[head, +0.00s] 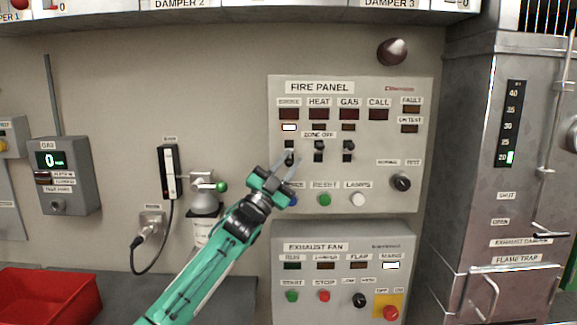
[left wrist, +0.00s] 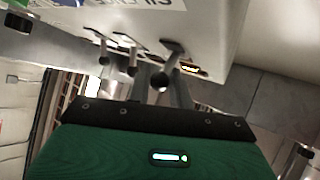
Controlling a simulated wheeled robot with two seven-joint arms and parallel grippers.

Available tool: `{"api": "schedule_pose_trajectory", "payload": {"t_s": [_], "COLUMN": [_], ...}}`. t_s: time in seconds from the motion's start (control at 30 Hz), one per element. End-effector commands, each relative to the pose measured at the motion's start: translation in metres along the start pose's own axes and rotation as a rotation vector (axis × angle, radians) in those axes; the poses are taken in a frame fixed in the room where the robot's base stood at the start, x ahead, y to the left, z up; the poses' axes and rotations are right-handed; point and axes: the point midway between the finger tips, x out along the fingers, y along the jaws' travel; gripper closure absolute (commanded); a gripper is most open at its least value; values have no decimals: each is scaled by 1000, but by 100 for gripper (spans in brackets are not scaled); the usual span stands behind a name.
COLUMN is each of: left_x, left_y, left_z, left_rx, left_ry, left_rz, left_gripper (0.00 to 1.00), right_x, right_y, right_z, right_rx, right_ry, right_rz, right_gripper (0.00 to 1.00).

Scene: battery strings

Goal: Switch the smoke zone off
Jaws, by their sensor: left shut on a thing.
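The fire panel (head: 420,150) is on the wall, with a row of three small black zone-off switches. The smoke switch (head: 289,145) is the leftmost, under the smoke window (head: 289,113); the small lamp (head: 289,127) between them is lit white. The heat switch (head: 319,146) and gas switch (head: 348,146) stand to its right, under dark lamps. My left gripper (head: 288,162) has its fingertips at the smoke switch and is shut on its lever, partly hiding it. In the left wrist view, the fingers (left wrist: 163,88) close around the nearest lever, with two other levers beside it.
Below the switches are the reset button (head: 324,199), lamps button (head: 358,199) and a normal/test knob (head: 401,181). The exhaust fan panel (head: 409,255) is lower. A gas meter (head: 65,175), a red bin (head: 45,297) and a metal duct (head: 465,160) are at the sides.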

Motion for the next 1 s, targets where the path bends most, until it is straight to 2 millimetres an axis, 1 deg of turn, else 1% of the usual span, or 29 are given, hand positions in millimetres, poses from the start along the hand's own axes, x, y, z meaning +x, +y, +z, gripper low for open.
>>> {"api": "schedule_pose_trajectory", "payload": {"t_s": [0.03,0.17,0.2,0.53,0.67,0.77,0.83,1.0], "left_x": [-2,-3,-3,-2,-9,-23,-38,-79], "left_y": [3,4,4,1,2,2,2,3], "left_z": [4,4,4,2,3,4,4,4], "left_rx": [-3,-3,-3,-2,-2,-1,-1,-2], "left_ry": [-8,-8,-8,-5,-5,-5,-6,-5], "left_rz": [4,4,4,1,1,1,1,2], "left_gripper": [100,100,71,71,71,71,71,71], "right_x": [0,0,0,0,3,6,9,11], "right_y": [0,0,0,0,0,0,0,1], "right_z": [0,0,0,0,1,0,-2,-21], "right_rx": [0,0,0,0,0,0,0,2], "right_ry": [0,0,0,0,-2,-6,-8,13], "right_rz": [0,0,0,0,0,0,0,2], "right_gripper": [64,64,64,64,64,64,64,64]}}
